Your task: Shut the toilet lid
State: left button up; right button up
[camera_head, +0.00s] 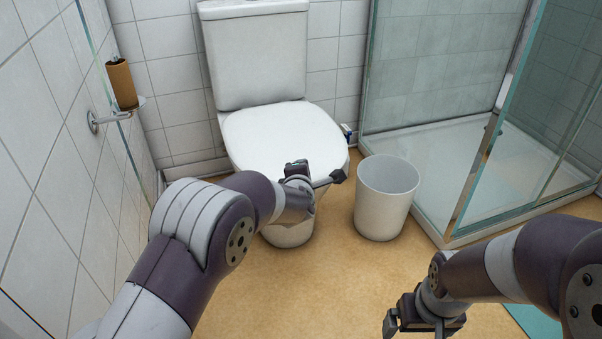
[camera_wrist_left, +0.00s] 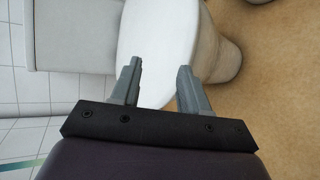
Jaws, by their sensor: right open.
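The toilet (camera_head: 288,235) stands against the back wall with its white cistern (camera_head: 258,60) behind. Its white lid (camera_head: 275,130) lies down flat over the bowl. The lid also fills the upper middle of the left wrist view (camera_wrist_left: 160,35). My left gripper (camera_head: 318,174) is over the front edge of the lid; its fingers are apart with nothing between them in the left wrist view (camera_wrist_left: 159,68). I cannot tell whether it touches the lid. My left arm hides part of the bowl's front. My right gripper (camera_head: 414,325) is open and empty, low over the floor.
A white bin (camera_head: 385,200) stands on the floor right of the toilet. A glass shower enclosure (camera_head: 440,90) with a white tray is at the right. A paper roll holder (camera_head: 122,85) is on the left wall. Tan floor (camera_head: 320,290) is clear in front.

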pick_arm(q)
jog(key=p+v, duration=0.1)
jog(key=v, duration=0.4)
jog(key=shift+s, duration=0.2)
pick_arm(e)
notch_tip(320, 180, up, 2)
jog(key=shift+r, duration=0.15)
